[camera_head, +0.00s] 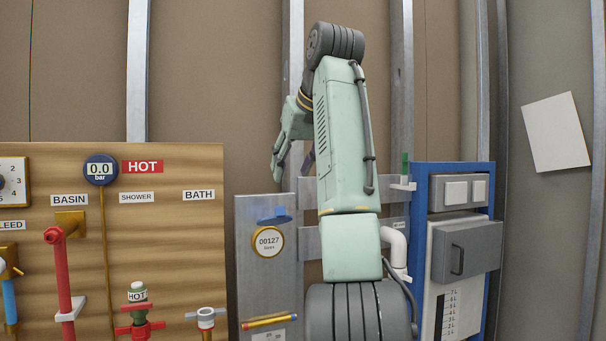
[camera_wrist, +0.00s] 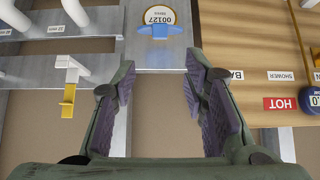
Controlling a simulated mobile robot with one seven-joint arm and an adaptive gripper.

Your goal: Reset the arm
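My arm rises in the middle of the head view and bends over at the top. My gripper (camera_head: 277,163) hangs to the left of the upper arm, partly hidden behind it, and points downward in front of the wall. In the wrist view my gripper (camera_wrist: 158,100) shows two green fingers with purple pads set wide apart. Nothing is between the pads. The gripper is clear of the panels, with the meter plate beyond the fingertips.
A round meter (camera_head: 268,241) on a grey plate is behind my arm. A blue-framed cabinet (camera_head: 421,230) is close on the right. A blank sheet (camera_head: 556,132) hangs far right.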

